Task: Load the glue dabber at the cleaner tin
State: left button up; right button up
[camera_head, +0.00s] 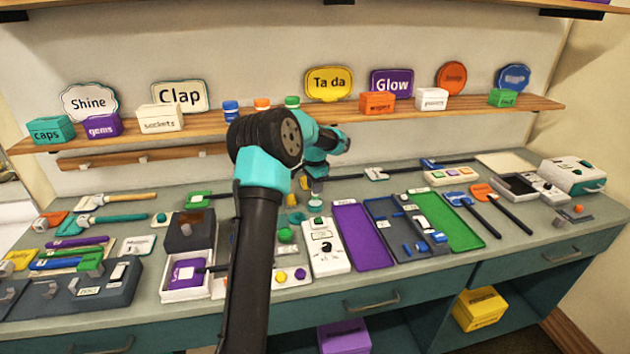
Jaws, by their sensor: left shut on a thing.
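My left arm rises across the middle of the view, and my left gripper (312,180) is over the back middle of the counter. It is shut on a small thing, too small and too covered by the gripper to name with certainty. Several small pots stand under and in front of it, among them one with a green top (285,235) and a teal one (297,216). I cannot read which of them is the cleaner tin. I cannot make out the glue dabber for certain. My right gripper is not in view.
The counter (460,262) is crowded. A white box (326,245), a purple mat (362,236) and a green mat (448,222) lie right of my arm. An open white box (187,275) is left of it. A shelf (330,116) with signs and boxes runs behind.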

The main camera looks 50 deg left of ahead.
pick_arm(q)
jog(key=shift+f, duration=0.55)
jog(key=shift+f, duration=0.65)
dwell(2.1)
jog(key=shift+r, duration=3.6)
